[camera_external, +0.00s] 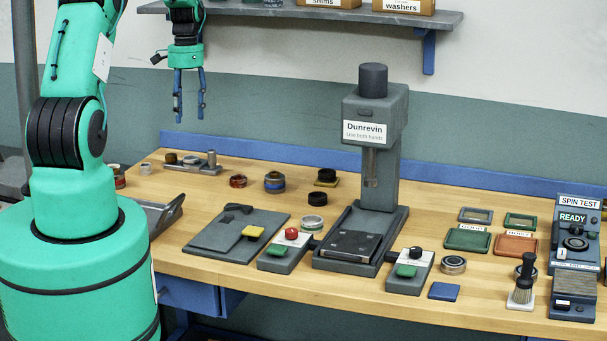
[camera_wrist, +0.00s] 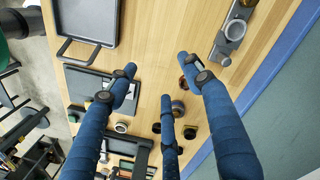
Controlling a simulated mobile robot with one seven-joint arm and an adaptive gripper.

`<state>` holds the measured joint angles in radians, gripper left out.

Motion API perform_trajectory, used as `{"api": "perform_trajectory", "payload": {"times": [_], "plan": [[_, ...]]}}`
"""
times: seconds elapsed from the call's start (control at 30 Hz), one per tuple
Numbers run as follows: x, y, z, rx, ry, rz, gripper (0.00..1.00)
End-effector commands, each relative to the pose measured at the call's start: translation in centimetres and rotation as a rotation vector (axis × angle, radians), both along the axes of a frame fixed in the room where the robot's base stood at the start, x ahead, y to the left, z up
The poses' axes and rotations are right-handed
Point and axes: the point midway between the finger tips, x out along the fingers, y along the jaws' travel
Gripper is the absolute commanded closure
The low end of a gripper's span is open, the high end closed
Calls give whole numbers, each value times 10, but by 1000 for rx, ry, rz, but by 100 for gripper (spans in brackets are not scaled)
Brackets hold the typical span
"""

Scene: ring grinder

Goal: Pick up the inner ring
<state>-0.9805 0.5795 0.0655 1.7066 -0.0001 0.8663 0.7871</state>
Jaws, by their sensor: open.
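My gripper (camera_external: 190,108) hangs open and empty in the air, well above the back left of the workbench (camera_external: 225,211). Its blue fingers are spread in the wrist view (camera_wrist: 157,76). Several ring-like parts lie on the bench, and I cannot tell which is the inner ring. They include a copper-red ring (camera_external: 238,181), a blue and brown stack (camera_external: 274,182), a pale ring with a dark opening (camera_external: 313,224) and a silver ring (camera_external: 453,265) at the right. The pale ring also shows between the fingers in the wrist view (camera_wrist: 121,127). No ring touches my gripper.
A grey press labelled Dunrevin (camera_external: 376,120) stands tall mid-bench, flanked by button boxes (camera_external: 286,252). A dark flat plate (camera_external: 215,240) lies left of it. A metal fixture (camera_external: 190,162) sits at the back left. A shelf (camera_external: 300,14) hangs above.

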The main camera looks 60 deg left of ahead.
Motion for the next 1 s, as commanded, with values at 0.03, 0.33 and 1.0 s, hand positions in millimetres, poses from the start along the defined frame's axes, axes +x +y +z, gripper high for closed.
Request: {"api": "perform_trajectory", "payload": {"times": [0.03,0.33,1.0], "plan": [[-6,18,-14,1,-1,14,49],[-37,105,-67,29,-20,71,49],[-88,198,-132,67,-38,137,49]]}}
